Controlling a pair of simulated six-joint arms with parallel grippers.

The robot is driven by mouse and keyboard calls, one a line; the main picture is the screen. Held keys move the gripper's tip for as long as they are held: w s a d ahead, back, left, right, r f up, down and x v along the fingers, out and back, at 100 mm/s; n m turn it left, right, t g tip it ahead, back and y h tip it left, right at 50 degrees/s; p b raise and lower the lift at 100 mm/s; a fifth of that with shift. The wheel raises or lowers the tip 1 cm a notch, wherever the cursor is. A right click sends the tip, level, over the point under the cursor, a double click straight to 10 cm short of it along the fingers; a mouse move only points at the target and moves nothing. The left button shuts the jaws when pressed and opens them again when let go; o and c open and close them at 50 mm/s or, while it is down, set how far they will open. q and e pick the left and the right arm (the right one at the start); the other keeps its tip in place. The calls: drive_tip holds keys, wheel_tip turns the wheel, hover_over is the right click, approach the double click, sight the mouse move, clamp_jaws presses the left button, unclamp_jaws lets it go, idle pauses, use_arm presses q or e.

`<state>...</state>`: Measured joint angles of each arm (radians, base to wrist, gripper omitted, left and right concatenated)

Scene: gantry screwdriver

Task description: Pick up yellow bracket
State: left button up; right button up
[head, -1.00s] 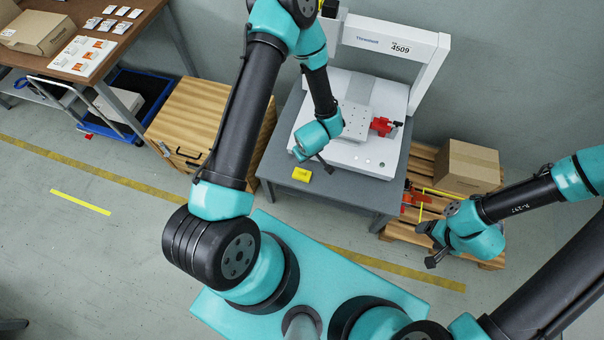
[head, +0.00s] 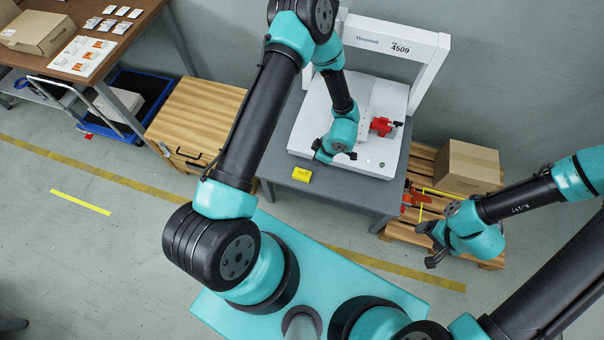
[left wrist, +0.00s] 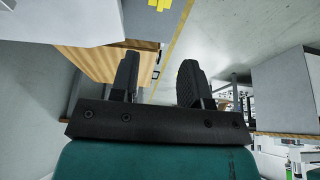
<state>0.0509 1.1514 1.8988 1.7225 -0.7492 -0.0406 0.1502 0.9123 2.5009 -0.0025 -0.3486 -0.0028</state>
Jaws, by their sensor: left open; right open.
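The yellow bracket (head: 301,174) lies on the front edge of the grey table, just in front of the white machine base. It also shows at the top edge of the left wrist view (left wrist: 160,4), partly cut off. My left gripper (head: 335,156) is open and empty, over the front of the white base, to the right of the bracket and apart from it. Its two spread fingers (left wrist: 158,62) show in the left wrist view with nothing between them. My right gripper (head: 430,246) is open and empty at the right, near the pallet.
The white gantry machine (head: 400,45) stands on the grey table (head: 345,198). A red fixture (head: 382,126) sits on it near the right. A wooden pallet with a cardboard box (head: 467,167) and red parts is at the right. A wooden cabinet (head: 205,108) stands at the left.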

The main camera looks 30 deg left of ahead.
use_arm(q)
approach(302, 170)
drive_tip(key=x, duration=0.5)
drive_tip(key=shift+a, duration=0.25)
drive_tip(key=shift+d+x, duration=0.15)
drive_tip(key=shift+x, duration=1.15)
drive_tip(key=shift+d+x, duration=0.15)
drive_tip(key=shift+x, duration=1.15)
drive_tip(key=shift+f, duration=0.1)
clamp_jaws()
